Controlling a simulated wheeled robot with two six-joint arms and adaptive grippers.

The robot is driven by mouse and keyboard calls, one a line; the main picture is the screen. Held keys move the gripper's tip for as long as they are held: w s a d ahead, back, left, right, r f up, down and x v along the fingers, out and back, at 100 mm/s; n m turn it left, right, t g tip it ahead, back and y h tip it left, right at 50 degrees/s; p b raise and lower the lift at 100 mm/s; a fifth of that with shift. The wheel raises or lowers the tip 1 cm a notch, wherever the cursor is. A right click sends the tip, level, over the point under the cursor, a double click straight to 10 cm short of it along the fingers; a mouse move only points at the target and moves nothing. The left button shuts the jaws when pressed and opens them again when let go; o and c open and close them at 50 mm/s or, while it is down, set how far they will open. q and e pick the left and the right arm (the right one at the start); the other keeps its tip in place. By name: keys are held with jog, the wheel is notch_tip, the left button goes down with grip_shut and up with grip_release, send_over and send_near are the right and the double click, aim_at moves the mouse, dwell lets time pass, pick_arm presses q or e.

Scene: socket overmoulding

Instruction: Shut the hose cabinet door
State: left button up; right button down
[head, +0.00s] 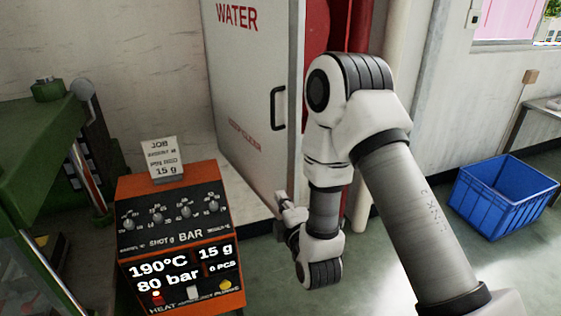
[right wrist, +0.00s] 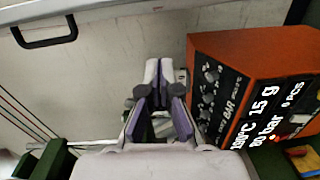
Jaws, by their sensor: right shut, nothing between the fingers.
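The white hose cabinet door (head: 245,80) stands open in the head view, with red WATER lettering and a black bar handle (head: 278,108) near its right edge. A red hose reel (head: 316,28) shows in the gap to its right, partly hidden by my right arm. My right gripper (head: 283,203) is low by the door's lower right edge, below the handle. In the right wrist view my right gripper (right wrist: 158,70) is shut and empty in front of a pale panel, with the handle (right wrist: 45,35) at upper left. Contact with the door cannot be told. My left gripper is out of view.
An orange control box (head: 180,200) with a display and a job card (head: 163,158) stands left of my right gripper. A green machine (head: 40,150) is at far left. A blue crate (head: 500,195) sits on the floor at right.

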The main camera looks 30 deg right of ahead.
aim_at(281, 166)
jog(key=shift+n+t, duration=0.3)
jog(key=w+d+p, duration=0.1)
jog(key=w+p, duration=0.1)
jog(key=w, duration=0.1)
jog(key=w+d+r+p, duration=0.1)
jog(key=w+d+p, duration=0.1)
jog(key=w, duration=0.1)
jog(key=w+d+r+p, duration=0.1)
jog(key=w+d, duration=0.1)
jog(key=w, duration=0.1)
jog(key=shift+w+d+p, duration=0.2)
jog(key=shift+w+p, duration=0.05)
jog(key=shift+p, duration=0.15)
jog(key=shift+d+f, duration=0.15)
jog(key=shift+d, duration=0.3)
jog(key=shift+a, duration=0.2)
